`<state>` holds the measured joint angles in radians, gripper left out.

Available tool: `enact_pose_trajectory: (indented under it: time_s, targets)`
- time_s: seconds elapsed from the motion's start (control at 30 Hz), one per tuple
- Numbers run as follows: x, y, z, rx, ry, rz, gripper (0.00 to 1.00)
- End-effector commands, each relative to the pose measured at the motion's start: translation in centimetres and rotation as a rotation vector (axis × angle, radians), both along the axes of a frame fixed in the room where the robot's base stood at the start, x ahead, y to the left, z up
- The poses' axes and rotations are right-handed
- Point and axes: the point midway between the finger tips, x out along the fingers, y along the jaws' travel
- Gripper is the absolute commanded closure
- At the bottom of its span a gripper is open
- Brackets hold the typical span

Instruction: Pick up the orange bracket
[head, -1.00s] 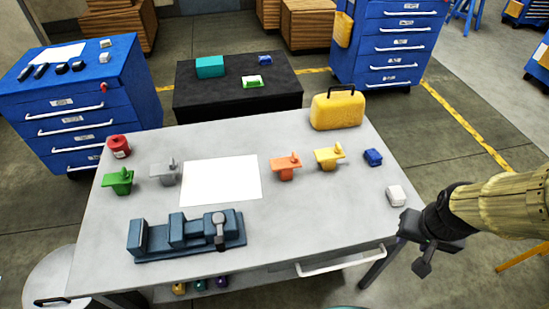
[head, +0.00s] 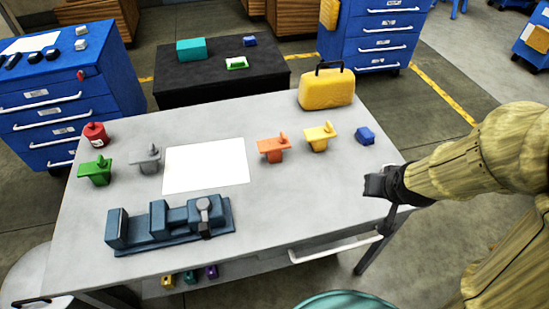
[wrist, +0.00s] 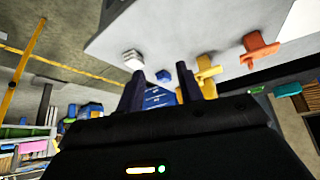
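The orange bracket (head: 271,150) stands on the grey table, right of a white sheet (head: 206,166) and left of a yellow bracket (head: 319,137). In the wrist view the orange bracket (wrist: 259,49) shows at upper right, beyond the yellow bracket (wrist: 207,72). My gripper (head: 370,184) is at the table's right edge, well to the right of the orange bracket and apart from it. In the wrist view my gripper (wrist: 160,85) has its two fingers spread with nothing held between them.
A blue block (head: 365,135) and a white block (wrist: 132,60) lie near my gripper.

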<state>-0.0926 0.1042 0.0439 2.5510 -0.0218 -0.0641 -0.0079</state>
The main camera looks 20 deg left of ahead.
Motion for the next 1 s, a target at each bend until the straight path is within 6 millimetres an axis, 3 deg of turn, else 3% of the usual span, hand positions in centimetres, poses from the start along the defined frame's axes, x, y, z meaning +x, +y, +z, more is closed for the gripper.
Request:
enact_pose_trajectory:
  time_s: [0.03, 0.1, 0.3, 0.5, 0.73, 1.0]
  targets:
    - [1.1, 1.3, -2.8, 0.008, -0.053, 0.036, 0.64]
    - [2.6, 3.1, -4.1, 0.025, -0.139, 0.078, 0.64]
    - [5.8, 8.4, -7.5, 0.092, -0.381, 0.191, 0.64]
    - [7.3, 13.8, -10.1, 0.19, -0.618, 0.288, 0.64]
    - [7.0, 18.9, -11.6, 0.319, -0.856, 0.361, 0.64]
    - [6.4, 20.6, -11.3, 0.379, -0.956, 0.38, 0.64]
